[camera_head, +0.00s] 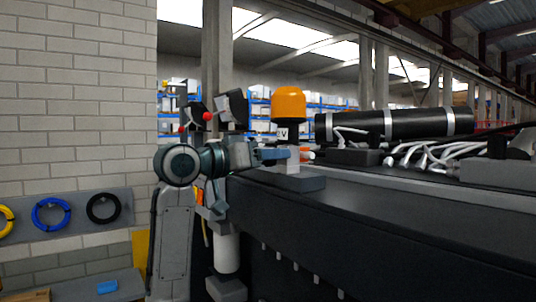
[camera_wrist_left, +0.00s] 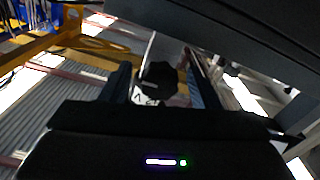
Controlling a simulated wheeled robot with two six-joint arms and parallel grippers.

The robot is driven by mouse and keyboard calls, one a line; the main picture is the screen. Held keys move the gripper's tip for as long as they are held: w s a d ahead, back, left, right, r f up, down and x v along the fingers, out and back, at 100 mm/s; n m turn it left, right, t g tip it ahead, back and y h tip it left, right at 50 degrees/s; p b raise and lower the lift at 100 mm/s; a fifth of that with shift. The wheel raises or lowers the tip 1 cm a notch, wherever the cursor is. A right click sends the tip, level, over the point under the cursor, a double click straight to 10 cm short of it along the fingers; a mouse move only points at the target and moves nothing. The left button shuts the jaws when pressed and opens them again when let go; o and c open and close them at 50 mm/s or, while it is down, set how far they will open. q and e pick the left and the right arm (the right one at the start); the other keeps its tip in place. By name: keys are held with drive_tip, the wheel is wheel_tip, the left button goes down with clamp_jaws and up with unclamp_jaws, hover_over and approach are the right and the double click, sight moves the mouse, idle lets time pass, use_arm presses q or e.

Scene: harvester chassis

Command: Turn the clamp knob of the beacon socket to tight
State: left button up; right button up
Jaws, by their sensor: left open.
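The orange beacon (camera_head: 288,103) stands upright on its dark base above the pale beacon socket (camera_head: 292,167), which sits on the edge of the dark chassis. A small label with a dark mark (camera_head: 283,134) shows below the beacon. My left gripper (camera_head: 279,155) reaches in from the left at the socket's height. In the left wrist view a dark lobed clamp knob (camera_wrist_left: 158,81) lies between the two spread fingers of my left gripper (camera_wrist_left: 163,75), with gaps visible on both sides. The knob is hidden in the head view. My right gripper is in neither view.
The dark chassis side (camera_head: 370,225) runs off to the right. A black cylinder with silver bands (camera_head: 415,123) and pale pipes (camera_head: 430,152) lie on top. Coiled hoses (camera_head: 51,214) hang on the wall at left. There is open air above the beacon.

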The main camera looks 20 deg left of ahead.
use_arm(q)
drive_tip(key=c, duration=1)
drive_tip(key=shift+o, duration=0.2)
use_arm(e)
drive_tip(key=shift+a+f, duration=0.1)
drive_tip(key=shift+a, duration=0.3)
